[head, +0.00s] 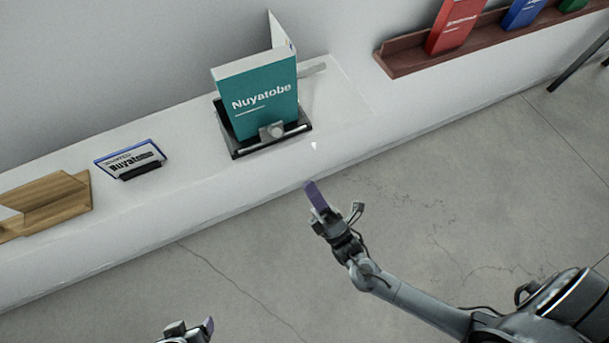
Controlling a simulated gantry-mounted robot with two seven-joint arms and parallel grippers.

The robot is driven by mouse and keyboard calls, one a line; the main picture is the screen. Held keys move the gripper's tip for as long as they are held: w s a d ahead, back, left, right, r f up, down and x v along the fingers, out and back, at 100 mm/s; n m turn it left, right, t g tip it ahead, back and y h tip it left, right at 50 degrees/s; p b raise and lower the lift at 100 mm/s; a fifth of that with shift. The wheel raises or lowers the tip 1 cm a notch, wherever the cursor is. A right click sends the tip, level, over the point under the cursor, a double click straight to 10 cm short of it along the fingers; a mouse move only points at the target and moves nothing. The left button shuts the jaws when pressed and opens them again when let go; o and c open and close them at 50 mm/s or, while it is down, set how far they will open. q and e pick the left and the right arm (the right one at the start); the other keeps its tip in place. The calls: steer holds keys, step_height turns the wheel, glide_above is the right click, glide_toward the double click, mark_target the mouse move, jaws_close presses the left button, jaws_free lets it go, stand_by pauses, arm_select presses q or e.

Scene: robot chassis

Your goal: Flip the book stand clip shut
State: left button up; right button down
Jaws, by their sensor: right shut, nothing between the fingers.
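The book stand (240,147) is a black stand on the white ledge and holds a teal book (272,92) upright, with its cover partly open at the back. The stand's clip (271,132) is a grey piece at the front bottom edge, lying against the lower cover. Whether it is open or shut is unclear. My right gripper (312,188) is shut and empty, in front of the ledge, to the right of and nearer than the stand, apart from it. My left gripper (207,326) shows only partly at the bottom edge; its finger opening is unclear.
A small sign (130,160) stands left of the stand, and a wooden holder (62,203) lies farther left. A dark red shelf (402,59) with a red book (456,26) and a blue book (524,12) is at upper right. The ledge (335,115) right of the stand is clear.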

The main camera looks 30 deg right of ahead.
steer(key=shift+s+d+f, duration=0.1)
steer(key=shift+s+f, duration=0.35)
steer(key=shift+f, duration=0.05)
